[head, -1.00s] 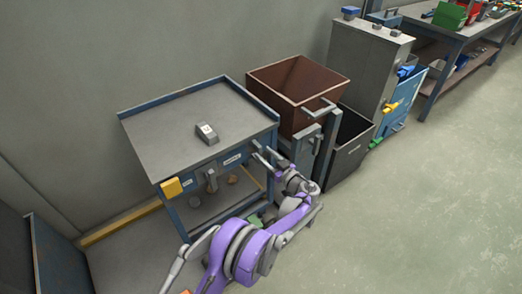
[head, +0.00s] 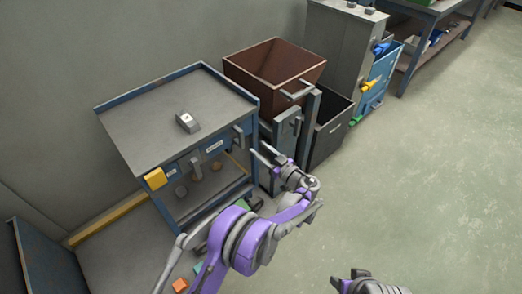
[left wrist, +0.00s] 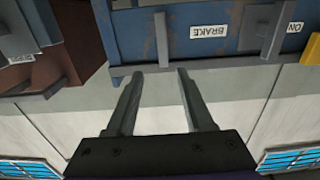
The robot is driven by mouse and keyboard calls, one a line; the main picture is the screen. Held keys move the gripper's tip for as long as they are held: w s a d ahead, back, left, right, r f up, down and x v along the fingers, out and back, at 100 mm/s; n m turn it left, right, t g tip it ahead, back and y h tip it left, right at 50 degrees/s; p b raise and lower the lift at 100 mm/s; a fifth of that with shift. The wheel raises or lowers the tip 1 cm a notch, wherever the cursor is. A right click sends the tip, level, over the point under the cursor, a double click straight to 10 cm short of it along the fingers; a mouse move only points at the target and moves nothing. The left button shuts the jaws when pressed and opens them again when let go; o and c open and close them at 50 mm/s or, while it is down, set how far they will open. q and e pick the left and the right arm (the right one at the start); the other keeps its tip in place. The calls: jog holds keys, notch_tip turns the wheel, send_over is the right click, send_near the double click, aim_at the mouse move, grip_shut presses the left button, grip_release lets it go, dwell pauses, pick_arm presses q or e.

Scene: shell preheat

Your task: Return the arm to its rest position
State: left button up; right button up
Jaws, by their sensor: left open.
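My left arm (head: 243,240) is purple and grey and reaches in from the bottom of the head view. Its gripper (head: 262,153) is open, with nothing between the fingers, near the right front corner of the blue-framed table (head: 150,98). In the left wrist view the open fingers (left wrist: 160,75) point toward a blue panel (left wrist: 195,30) with an upside-down BRAKE label. Whether they touch it I cannot tell. A grey part of my own body (head: 370,284), possibly the right gripper, shows at the bottom edge; its fingers cannot be made out.
A small grey box (head: 187,123) sits on the tabletop, and a yellow block (head: 155,179) is at its front corner. A brown bin (head: 275,66) and a dark bin (head: 330,130) stand right of the table. Open floor (head: 440,180) lies to the right.

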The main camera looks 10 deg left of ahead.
dwell(0.5)
pick_arm(q)
jog(key=s+a+r+m+g+h, duration=0.2)
jog(key=s+a+r+g+h, duration=0.1)
jog(key=s+a, duration=0.4)
jog(key=s+a+r+m+g+h, duration=0.2)
jog(key=s+a+r+m+g, duration=0.15)
jog(key=s+a, duration=0.35)
jog(key=s+d+f+m+h, duration=0.2)
jog(key=s+h, duration=0.2)
jog(key=s, duration=1)
jog(key=s+d+f+m+h, duration=0.1)
jog(key=s+d+m+h, duration=0.3)
jog(key=s, duration=1.1)
notch_tip(320, 180, up, 21)
jog(key=w+a+n+p, duration=0.1)
jog(key=w+p, duration=0.1)
jog(key=p, duration=1.6)
jog(key=shift+w+a+n+h, duration=0.2)
jog(key=shift+w+n+h, duration=0.1)
jog(key=shift+w+n, duration=0.05)
pick_arm(e)
notch_tip(320, 180, up, 21)
jog(key=w, duration=0.1)
jog(key=shift+w+t, duration=0.4)
